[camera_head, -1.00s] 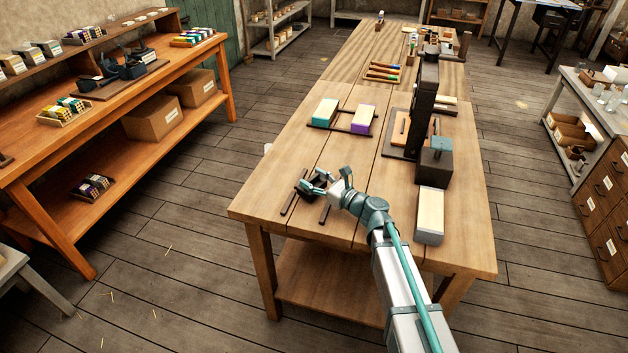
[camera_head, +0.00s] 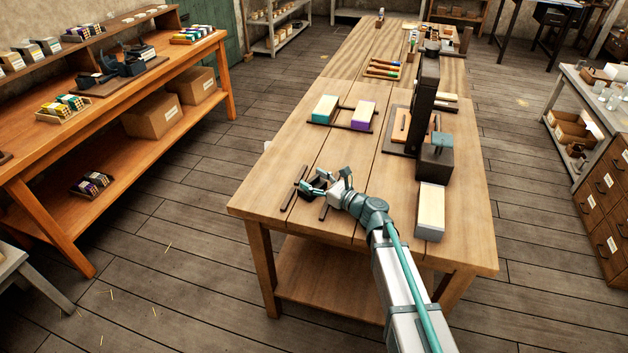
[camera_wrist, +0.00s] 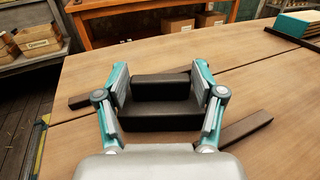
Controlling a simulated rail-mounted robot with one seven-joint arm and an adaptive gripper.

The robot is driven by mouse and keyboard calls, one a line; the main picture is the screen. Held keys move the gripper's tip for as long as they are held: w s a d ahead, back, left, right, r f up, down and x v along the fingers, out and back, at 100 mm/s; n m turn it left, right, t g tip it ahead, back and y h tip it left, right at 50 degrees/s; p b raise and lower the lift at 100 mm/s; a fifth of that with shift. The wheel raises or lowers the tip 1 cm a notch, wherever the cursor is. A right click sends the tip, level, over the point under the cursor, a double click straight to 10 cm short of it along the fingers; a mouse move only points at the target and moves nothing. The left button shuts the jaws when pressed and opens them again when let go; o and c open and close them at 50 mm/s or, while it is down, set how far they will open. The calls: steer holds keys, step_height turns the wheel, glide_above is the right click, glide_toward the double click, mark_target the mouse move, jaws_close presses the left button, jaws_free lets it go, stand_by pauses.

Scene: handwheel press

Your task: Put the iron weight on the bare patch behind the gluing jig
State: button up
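A black stepped block, which looks like the iron weight (camera_wrist: 160,108), sits low between my fingers in the wrist view. In the head view it is a small dark shape (camera_head: 312,190) at the table's near left, partly hidden by my gripper (camera_head: 318,182). My gripper (camera_wrist: 162,98) has its fingers spread along both sides of the block. I cannot tell whether the pads press on it. Two dark strips (camera_head: 295,187) lie on either side of the block. I cannot surely tell which thing is the gluing jig; two dark rails (camera_head: 343,124) with a teal-sided and a purple-sided block stand further back.
A tall dark press (camera_head: 427,95) with a heavy block stands on the table's right. A cream-topped block (camera_head: 431,208) lies in front of it. Several coloured-handled tools (camera_head: 383,68) lie further back. The wood between the rails and my gripper is clear.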

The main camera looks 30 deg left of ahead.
steer(key=shift+o, duration=1)
steer(key=shift+r, duration=0.1)
steer(key=shift+r+p, duration=0.6)
steer(key=b+v, duration=0.2)
steer(key=v, duration=1)
steer(key=shift+b, duration=0.4)
steer(key=shift+a, duration=0.1)
